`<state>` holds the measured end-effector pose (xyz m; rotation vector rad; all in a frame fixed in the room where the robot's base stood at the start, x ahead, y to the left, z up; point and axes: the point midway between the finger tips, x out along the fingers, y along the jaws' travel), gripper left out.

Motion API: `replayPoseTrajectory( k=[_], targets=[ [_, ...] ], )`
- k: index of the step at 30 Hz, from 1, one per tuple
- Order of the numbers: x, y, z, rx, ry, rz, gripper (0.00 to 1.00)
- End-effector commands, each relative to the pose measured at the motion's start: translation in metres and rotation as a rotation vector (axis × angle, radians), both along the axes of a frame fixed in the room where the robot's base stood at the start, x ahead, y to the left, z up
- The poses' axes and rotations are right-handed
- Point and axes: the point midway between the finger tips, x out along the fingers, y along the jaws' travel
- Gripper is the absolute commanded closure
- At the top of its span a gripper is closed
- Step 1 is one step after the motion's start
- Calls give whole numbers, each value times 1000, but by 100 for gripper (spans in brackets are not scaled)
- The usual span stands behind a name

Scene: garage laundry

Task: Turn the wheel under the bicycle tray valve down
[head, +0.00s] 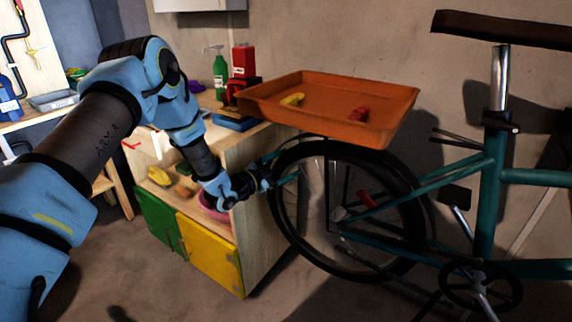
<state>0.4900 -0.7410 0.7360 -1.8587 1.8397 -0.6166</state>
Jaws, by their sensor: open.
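The bicycle wheel (285,222) has a black tyre and thin spokes. It stands directly under an orange tray (400,106), which holds a yellow piece and a red piece. A small red part (366,199) shows inside the wheel, near the hub. I cannot tell whether it is the valve. My gripper (271,173) is open at the upper left edge of the wheel, reaching in from the left. Its fingertips are small and dark here, and I cannot tell whether they touch the tyre or spokes.
A wooden cabinet (262,230) with green and yellow doors stands left of the wheel, close to my arm. A green bottle (220,75) and a red container (243,62) stand on its top. The teal bicycle frame (487,200) fills the right side. Floor is clear in front.

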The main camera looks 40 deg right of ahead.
Motion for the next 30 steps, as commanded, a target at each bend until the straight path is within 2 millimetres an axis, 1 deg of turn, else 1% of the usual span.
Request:
replayPoseTrajectory(
  k=[3, 25, 26, 30],
  targets=[
    [0, 0, 0, 0, 0, 0, 16],
    [0, 1, 0, 1, 0, -1, 98],
    [0, 1, 0, 1, 0, -1, 100],
    [0, 1, 0, 1, 0, -1, 100]
  ],
)
